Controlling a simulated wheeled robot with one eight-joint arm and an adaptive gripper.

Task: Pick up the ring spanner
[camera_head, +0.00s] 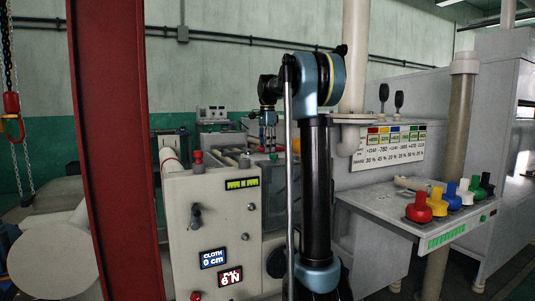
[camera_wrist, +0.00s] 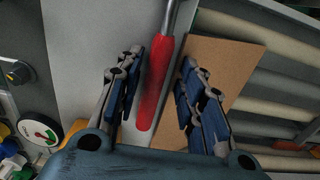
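In the wrist view, a tool with a red handle (camera_wrist: 155,88) and a metal shaft lies between my gripper's fingers. Its far end runs out of the top of the picture, so I cannot see a ring or confirm that it is the ring spanner. My gripper (camera_wrist: 160,85) is open, with one blue-padded finger on each side of the handle; the left finger is close to it and the right has a wider gap. In the head view my gripper (camera_head: 268,145) points down behind the control cabinet (camera_head: 215,225); the tool cannot be made out there.
The wrist view shows a brown board (camera_wrist: 222,62) beside the handle, pale rollers (camera_wrist: 270,98) to the right and a round gauge (camera_wrist: 40,133) at left. In the head view, a red post (camera_head: 115,150) stands left and a console with coloured knobs (camera_head: 450,235) right.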

